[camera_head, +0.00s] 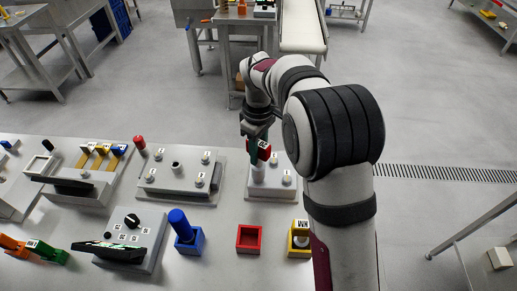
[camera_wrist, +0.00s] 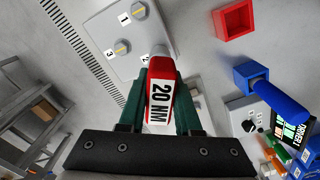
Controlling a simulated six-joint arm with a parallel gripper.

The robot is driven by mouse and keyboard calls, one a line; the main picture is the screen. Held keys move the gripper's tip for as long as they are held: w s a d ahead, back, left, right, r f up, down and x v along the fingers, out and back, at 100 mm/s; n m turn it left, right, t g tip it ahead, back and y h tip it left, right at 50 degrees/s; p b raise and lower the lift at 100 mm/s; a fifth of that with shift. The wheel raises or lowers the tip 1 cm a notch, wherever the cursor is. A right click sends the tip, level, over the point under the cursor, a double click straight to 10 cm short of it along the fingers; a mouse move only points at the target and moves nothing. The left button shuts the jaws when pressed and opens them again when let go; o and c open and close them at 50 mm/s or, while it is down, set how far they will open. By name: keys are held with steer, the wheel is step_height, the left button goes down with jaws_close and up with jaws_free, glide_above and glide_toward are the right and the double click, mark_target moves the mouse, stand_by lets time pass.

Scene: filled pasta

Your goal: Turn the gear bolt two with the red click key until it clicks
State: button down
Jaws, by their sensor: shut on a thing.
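The red click key (camera_wrist: 160,95), marked "20 NM", is held between the green fingers of my gripper (camera_wrist: 163,80) in the wrist view. My gripper (camera_head: 256,132) points down in the head view, with the key (camera_head: 264,150) over a bolt on the small grey plate (camera_head: 272,191). In the wrist view the plate carries bolt one (camera_wrist: 138,11) and bolt three (camera_wrist: 122,47), both clear of the key. A label "2" shows at the key's far end; gear bolt two itself is hidden behind the key. I cannot tell whether the key is seated on it.
An empty red holder (camera_head: 250,226) stands in front of the plate. A blue key (camera_head: 180,222) in a blue holder and a yellow holder (camera_head: 299,252) stand either side of it. A larger plate with bolts (camera_head: 178,190) lies to the left.

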steer(key=shift+f, duration=0.85)
stand_by(0.4)
steer(key=m, duration=0.3)
steer(key=shift+m, duration=0.4)
steer(key=m, duration=0.8)
steer(key=shift+m, duration=0.4)
steer(key=m, duration=0.4)
steer(key=shift+r, duration=2.5)
